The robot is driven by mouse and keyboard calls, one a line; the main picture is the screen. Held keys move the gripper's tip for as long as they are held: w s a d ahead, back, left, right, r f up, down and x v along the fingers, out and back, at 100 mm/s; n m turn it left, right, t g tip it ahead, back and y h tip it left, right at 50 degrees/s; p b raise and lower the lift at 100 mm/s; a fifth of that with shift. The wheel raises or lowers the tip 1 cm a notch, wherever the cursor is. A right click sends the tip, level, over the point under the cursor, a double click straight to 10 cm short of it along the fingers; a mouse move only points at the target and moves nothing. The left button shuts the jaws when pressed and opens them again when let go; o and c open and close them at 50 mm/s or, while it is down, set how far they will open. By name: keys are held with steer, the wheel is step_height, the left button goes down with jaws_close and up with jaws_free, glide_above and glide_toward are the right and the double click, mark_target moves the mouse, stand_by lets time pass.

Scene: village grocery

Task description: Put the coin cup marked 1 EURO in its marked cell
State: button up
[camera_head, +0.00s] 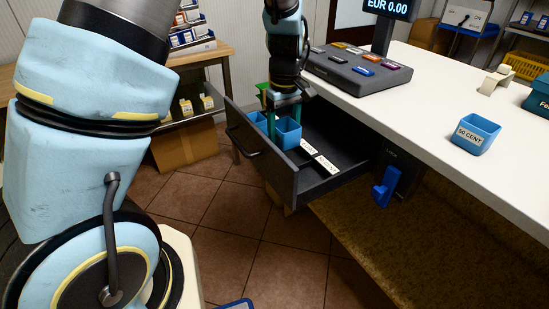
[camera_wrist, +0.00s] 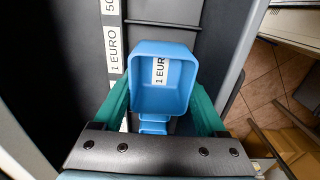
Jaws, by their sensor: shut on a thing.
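My gripper (camera_head: 284,112) is over the open drawer, its teal fingers on either side of a blue cup (camera_head: 288,133). In the wrist view my gripper (camera_wrist: 162,108) is shut on the cup (camera_wrist: 150,104), and a label on it reads 1 EUR. The open drawer (camera_head: 283,180) has white cell labels; one reading 1 EURO (camera_wrist: 112,50) is left of the cup in the wrist view. I cannot tell whether the cup touches the drawer floor. A second blue cup (camera_head: 258,118) stands beside it, partly hidden by a finger.
A blue cup marked 50 CENT (camera_head: 475,134) stands on the white counter (camera_head: 440,105). A dark divider (camera_wrist: 165,23) lies near the held cup. The drawer's near part is empty.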

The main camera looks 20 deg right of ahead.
steer(key=shift+f, duration=3.6)
steer(key=shift+f, duration=0.1)
steer(key=o, duration=1.4)
step_height(320, 180, up, 12)
steer(key=shift+r, duration=0.15)
